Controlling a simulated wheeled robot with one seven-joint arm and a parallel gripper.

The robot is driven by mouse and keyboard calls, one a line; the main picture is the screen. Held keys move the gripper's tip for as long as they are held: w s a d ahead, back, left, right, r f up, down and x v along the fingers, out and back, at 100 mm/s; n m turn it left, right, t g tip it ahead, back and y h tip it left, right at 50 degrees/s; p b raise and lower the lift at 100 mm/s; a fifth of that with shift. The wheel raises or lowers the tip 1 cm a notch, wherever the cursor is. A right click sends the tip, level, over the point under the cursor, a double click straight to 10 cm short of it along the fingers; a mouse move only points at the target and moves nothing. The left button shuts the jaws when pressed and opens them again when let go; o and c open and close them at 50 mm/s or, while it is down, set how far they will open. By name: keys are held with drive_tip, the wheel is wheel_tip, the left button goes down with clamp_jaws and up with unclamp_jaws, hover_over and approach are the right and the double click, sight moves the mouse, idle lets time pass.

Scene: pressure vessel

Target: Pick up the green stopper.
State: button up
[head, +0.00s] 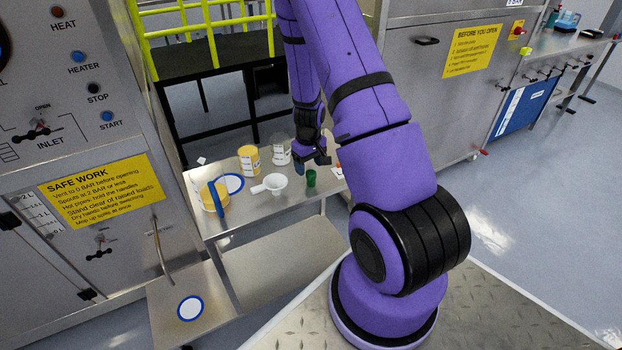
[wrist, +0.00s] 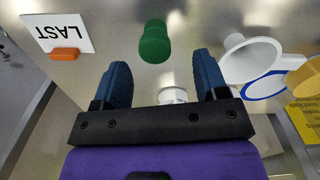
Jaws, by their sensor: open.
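The green stopper (head: 311,178) stands on the steel table, right of the white funnel, in the head view. In the wrist view the green stopper (wrist: 154,42) is just beyond the fingertips, roughly midway between them. My gripper (wrist: 160,72) has two blue fingers spread apart with nothing between them but the table and part of a white object behind. In the head view my gripper (head: 312,162) is close to the stopper, and the arm partly hides the area to its right.
The white funnel (head: 272,184) and the blue-rimmed disc (head: 233,184) are left of the stopper. Yellow-and-white containers (head: 249,160) stand further back. In the wrist view a "LAST" card (wrist: 58,34) with an orange block (wrist: 64,54) is at left. Bare table lies around the stopper.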

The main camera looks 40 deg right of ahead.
sight(311, 172)
drive_tip(key=shift+s+d+f, duration=0.1)
drive_tip(key=shift+d+f, duration=0.05)
drive_tip(key=shift+f, duration=1.4)
drive_tip(key=shift+d+f, duration=0.1)
drive_tip(key=shift+f, duration=1.4)
drive_tip(key=shift+c, duration=0.5)
drive_tip(key=c, duration=0.9)
